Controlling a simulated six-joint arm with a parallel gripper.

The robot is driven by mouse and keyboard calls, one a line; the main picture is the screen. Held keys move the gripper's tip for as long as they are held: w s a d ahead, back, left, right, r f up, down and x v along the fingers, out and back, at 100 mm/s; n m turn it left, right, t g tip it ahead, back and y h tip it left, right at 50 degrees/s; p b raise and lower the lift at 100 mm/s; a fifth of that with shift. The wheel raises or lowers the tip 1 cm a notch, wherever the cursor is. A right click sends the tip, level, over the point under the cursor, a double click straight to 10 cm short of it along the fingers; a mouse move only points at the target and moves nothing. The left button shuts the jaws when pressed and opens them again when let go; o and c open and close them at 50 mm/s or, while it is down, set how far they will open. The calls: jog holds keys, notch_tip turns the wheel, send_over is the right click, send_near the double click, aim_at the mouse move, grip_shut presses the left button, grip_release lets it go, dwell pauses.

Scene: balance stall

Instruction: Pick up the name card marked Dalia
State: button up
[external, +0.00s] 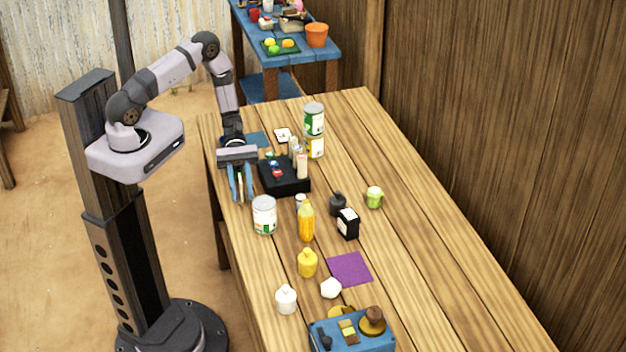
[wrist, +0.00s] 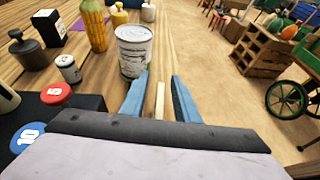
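My gripper (external: 241,196) hangs low at the table's left edge, beside the black tray. Its two blue fingers (wrist: 160,98) are apart. A narrow pale, wood-coloured piece (wrist: 160,100) stands between them, seen nearly edge-on, with a gap on both sides. I cannot tell whether it is a name card, and no writing shows on it. A small white card (external: 283,135) with a dark mark lies on the far part of the table, behind the tray; its marking is too small to read. The name Dalia is not legible in either view.
The black tray (external: 290,188) with numbered discs is close beside my gripper. A labelled tin (external: 264,215) stands just in front, also in the wrist view (wrist: 134,48). Bottles and a black box (external: 348,223) stand nearby. The table's right side is mostly clear.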

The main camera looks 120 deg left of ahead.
grip_shut()
jog(key=shift+r, duration=0.15)
notch_tip(320, 180, up, 10)
jog(key=b, duration=0.2)
dwell(0.8)
